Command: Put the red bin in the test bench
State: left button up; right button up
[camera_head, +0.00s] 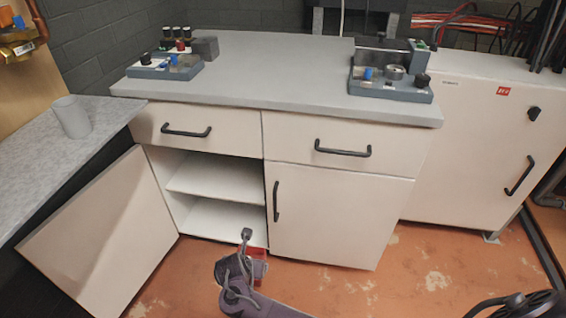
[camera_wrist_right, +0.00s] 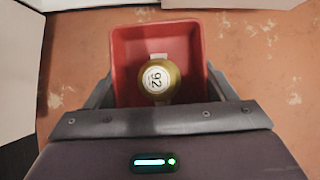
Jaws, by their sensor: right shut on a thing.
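The red bin (camera_wrist_right: 130,50) is held between the two fingers of my right gripper (camera_wrist_right: 157,88), which press on its left and right sides. A gold round part (camera_wrist_right: 158,80) with a white face marked 92 lies inside it. In the head view only a bit of the red bin (camera_head: 257,252) shows beside my right wrist, low in front of the cabinet. The test bench (camera_head: 262,62) has a grey top and white drawers. Its left door (camera_head: 105,232) stands wide open, showing an inner shelf (camera_head: 215,178) and a bottom compartment. My left gripper is out of view.
The bench's right door (camera_head: 322,215) is closed. Instrument panels (camera_head: 390,85) stand on the bench top. A grey side counter (camera_head: 60,140) with a cup (camera_head: 71,117) is at left. A white cabinet (camera_head: 475,150) stands at right. The orange floor ahead is mostly clear.

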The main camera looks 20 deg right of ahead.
aim_at(229, 182)
jog(key=i+j, duration=0.15)
jog(key=i, duration=0.35)
jog(key=i+j, duration=0.15)
jog(key=i, duration=0.35)
